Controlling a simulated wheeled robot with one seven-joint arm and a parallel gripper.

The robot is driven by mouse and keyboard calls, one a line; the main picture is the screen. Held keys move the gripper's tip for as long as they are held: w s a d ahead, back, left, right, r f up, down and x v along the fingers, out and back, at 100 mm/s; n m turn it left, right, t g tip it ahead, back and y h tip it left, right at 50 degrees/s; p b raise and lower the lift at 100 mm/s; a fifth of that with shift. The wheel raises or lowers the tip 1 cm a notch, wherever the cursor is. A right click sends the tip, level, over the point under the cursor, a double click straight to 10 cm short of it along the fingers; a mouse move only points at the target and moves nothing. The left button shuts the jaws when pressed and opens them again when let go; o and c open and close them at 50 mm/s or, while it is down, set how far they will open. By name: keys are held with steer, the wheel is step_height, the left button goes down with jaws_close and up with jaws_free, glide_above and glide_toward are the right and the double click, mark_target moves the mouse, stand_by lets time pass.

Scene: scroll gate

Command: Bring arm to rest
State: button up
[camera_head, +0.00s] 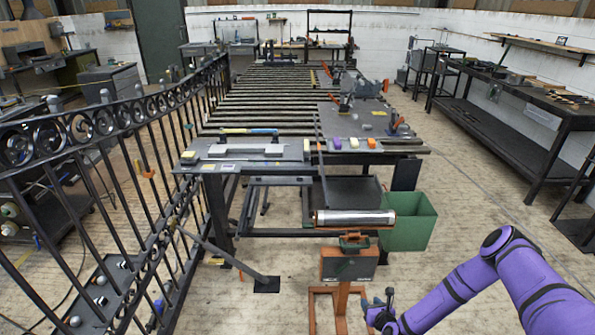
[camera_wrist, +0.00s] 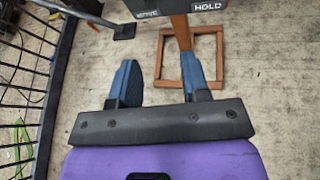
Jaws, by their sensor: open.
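My gripper (camera_wrist: 160,83) shows in the wrist view with its two blue fingers spread apart and nothing between them. Bare floor and an orange stand's base lie beyond the fingers. In the head view my gripper (camera_head: 378,312) is at the lower right, low beside the orange stand (camera_head: 344,298). My purple arm reaches in from the right edge and bends down to it. The gap between the fingers is too small to make out in the head view.
A dark control box (camera_head: 349,264) tops the stand. Behind it are a metal roller (camera_head: 355,217), a green bin (camera_head: 413,222) and a long workbench (camera_head: 270,172). An iron gate (camera_head: 130,165) stands at left. Floor at right (camera_head: 470,205) is clear.

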steer(key=w+d+r+n+g, duration=0.25)
steer(key=w+r+n, duration=0.4)
steer(key=r, duration=0.55)
steer(key=w+d+r+n+g, duration=0.1)
steer(key=w+d+r+n, duration=0.35)
steer(key=r, duration=0.75)
step_height(320, 180, up, 27)
steer(key=s+n+g+h, duration=0.2)
steer(key=s+n, duration=0.1)
steer(key=n, duration=0.8)
steer(key=s+a+r+n+h, duration=0.2)
steer(key=s+r+n, duration=0.4)
steer(key=s+r, duration=1.25)
steer(key=s+r+n+g, duration=0.1)
steer(key=s+r+n, duration=0.2)
steer(key=s, duration=0.8)
steer(key=s+a+r+n+g, duration=0.1)
steer(key=s+r+n, duration=0.2)
steer(key=s, duration=0.7)
steer(key=shift+s+a+r+n+y, duration=0.3)
steer(key=shift+s+r+n+y, duration=0.1)
steer(key=shift+r, duration=0.45)
